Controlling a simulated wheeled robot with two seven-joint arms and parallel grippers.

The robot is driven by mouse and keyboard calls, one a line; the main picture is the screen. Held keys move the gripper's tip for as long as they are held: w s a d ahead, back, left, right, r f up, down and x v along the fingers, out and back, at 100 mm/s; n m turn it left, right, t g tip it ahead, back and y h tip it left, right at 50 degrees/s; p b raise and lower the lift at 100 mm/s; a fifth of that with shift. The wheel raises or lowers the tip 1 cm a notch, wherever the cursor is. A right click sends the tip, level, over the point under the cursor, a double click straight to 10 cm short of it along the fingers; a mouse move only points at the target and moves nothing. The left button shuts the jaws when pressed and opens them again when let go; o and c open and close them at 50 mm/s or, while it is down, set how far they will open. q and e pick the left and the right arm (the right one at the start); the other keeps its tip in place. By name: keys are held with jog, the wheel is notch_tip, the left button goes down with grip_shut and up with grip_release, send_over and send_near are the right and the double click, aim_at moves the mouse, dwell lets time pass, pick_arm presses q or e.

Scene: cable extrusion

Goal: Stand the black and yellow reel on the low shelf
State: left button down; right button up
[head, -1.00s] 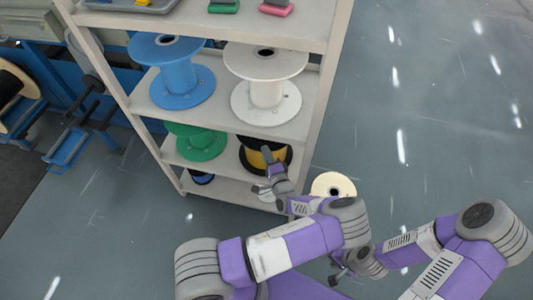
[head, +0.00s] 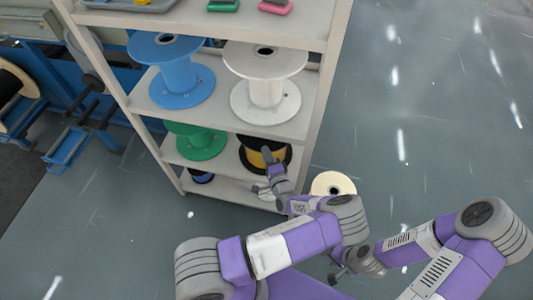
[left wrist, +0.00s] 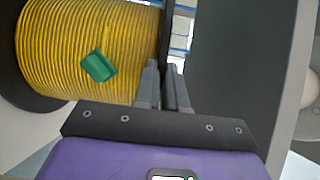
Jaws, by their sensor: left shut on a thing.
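The black and yellow reel (head: 277,156) is at the right end of the shelf below the white reel, beside the green reel (head: 201,142). In the left wrist view its yellow winding (left wrist: 95,25) fills the upper left, with a green patch on it. My left gripper (head: 266,172) is at the reel's near side. In the left wrist view its fingers (left wrist: 165,85) are shut on the reel's thin dark rim. I cannot tell whether the reel rests on the shelf (head: 225,166). My right gripper (head: 338,273) hangs low, away from the rack; its fingers are too small to judge.
A blue reel (head: 178,78) and a white reel (head: 265,92) stand on the shelf above. A small dark reel (head: 201,177) is on the bottom shelf. A cream reel (head: 333,184) is on the floor beside the rack's right post (head: 325,75). The floor to the right is open.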

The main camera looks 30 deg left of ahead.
pick_arm(q)
jog(key=shift+f, duration=0.1)
jog(key=c, duration=1.1)
grip_release()
jog(key=shift+f, duration=0.1)
